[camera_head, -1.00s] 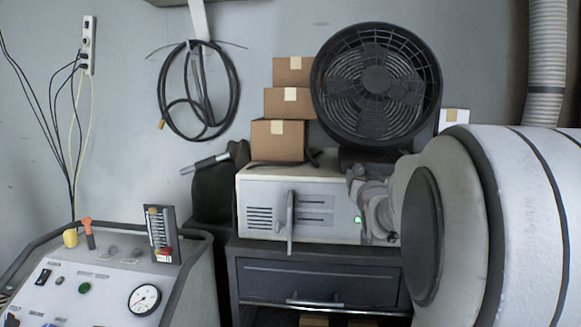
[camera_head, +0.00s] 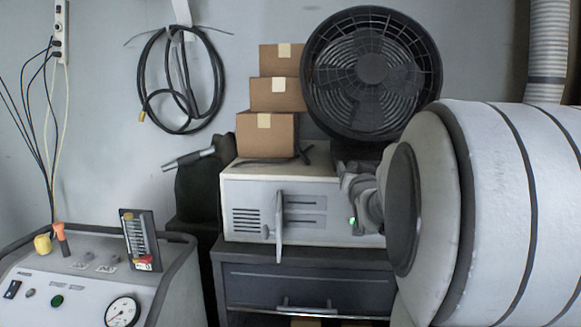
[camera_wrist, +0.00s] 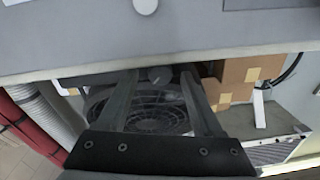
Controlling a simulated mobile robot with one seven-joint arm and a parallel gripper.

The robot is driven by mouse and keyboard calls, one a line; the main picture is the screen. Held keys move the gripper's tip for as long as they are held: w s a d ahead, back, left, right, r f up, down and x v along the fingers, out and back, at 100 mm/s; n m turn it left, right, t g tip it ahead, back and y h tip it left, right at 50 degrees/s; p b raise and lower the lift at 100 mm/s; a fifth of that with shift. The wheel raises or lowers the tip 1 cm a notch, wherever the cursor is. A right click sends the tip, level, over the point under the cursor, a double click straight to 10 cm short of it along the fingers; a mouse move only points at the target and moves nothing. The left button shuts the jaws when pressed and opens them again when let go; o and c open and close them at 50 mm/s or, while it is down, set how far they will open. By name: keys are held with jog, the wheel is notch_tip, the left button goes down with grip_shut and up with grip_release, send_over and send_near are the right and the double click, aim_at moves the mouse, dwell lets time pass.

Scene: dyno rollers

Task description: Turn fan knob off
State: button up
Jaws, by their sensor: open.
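I cannot make out the fan knob in the head view, where my white arm (camera_head: 520,200) covers the area right of the fan's base.
The white slotted box (camera_head: 240,192) sits on a dark drawer cabinet (camera_head: 305,285). Stacked cardboard boxes (camera_head: 268,135) stand left of the fan. A control panel (camera_head: 90,300) is at lower left. In the wrist view a grey surface (camera_wrist: 220,35) spans the top.

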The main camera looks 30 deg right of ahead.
grip_shut()
dwell(0.4)
jog(key=shift+n+b, duration=0.3)
jog(key=shift+b, duration=0.25)
jog(key=shift+f+n+b, duration=0.15)
jog(key=shift+n+b, duration=0.75)
jog(key=shift+b, duration=0.1)
jog(key=shift+r+n+b, duration=0.2)
jog(key=shift+n+b, duration=1.3)
jog(key=shift+n, duration=0.2)
grip_release()
